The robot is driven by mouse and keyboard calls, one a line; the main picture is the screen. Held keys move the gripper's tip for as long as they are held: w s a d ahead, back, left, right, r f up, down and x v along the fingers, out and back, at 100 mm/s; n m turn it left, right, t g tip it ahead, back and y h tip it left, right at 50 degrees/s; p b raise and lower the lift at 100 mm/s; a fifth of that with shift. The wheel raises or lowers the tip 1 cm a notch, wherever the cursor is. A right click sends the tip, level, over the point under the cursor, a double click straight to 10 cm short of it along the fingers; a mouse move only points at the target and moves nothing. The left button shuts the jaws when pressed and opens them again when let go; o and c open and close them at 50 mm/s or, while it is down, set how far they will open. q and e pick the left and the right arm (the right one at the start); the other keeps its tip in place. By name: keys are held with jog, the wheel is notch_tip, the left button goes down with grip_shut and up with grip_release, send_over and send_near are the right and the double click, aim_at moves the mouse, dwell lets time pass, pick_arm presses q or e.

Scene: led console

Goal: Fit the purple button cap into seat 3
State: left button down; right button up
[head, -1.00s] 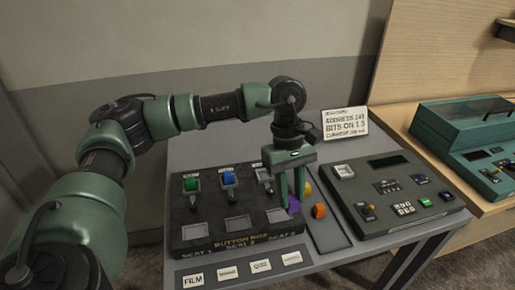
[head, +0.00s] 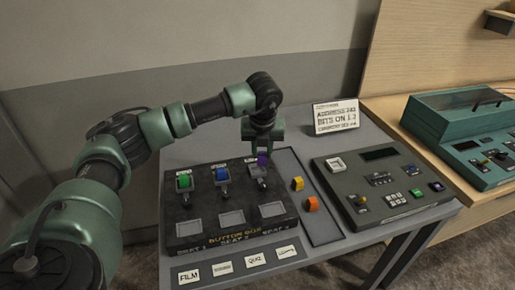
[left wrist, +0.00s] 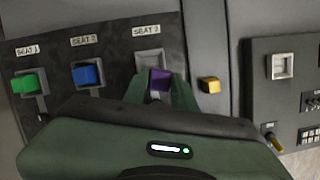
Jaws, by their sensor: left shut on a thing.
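The purple button cap (head: 263,159) is between the fingers of my left gripper (head: 262,154), over the right end of the button box's back row. It also shows in the left wrist view (left wrist: 160,79), between the fingertips (left wrist: 160,88). Just beyond it there is a pale square seat (left wrist: 150,58) under a seat label, seemingly seat 3. The cap partly covers this seat, and I cannot tell whether they touch. The dark button box (head: 190,245) has a green cap (head: 184,181) and a blue cap (head: 222,174) in the same row. My right gripper is not in view.
Grey squares (head: 231,218) line the box's front row. A yellow cap (head: 298,184) and an orange cap (head: 311,204) lie on the strip right of the box. A grey console (head: 350,195) stands further right, with a sign (head: 336,116) behind.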

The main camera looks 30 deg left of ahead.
aim_at(258, 160)
pick_arm(q)
jog(key=n, duration=0.1)
jog(key=a+n, duration=0.2)
jog(key=shift+w+a+f+g+y, duration=0.1)
jog(key=shift+w+f+g+y, duration=0.2)
jog(key=shift+w, duration=0.05)
jog(key=shift+f+b, duration=0.75)
jog(key=shift+f, duration=0.5)
jog(key=shift+b, duration=0.3)
jog(key=shift+f+b, duration=0.85)
jog(key=shift+f, duration=0.2)
dwell(1.1)
jog(key=c, duration=1.1)
grip_release()
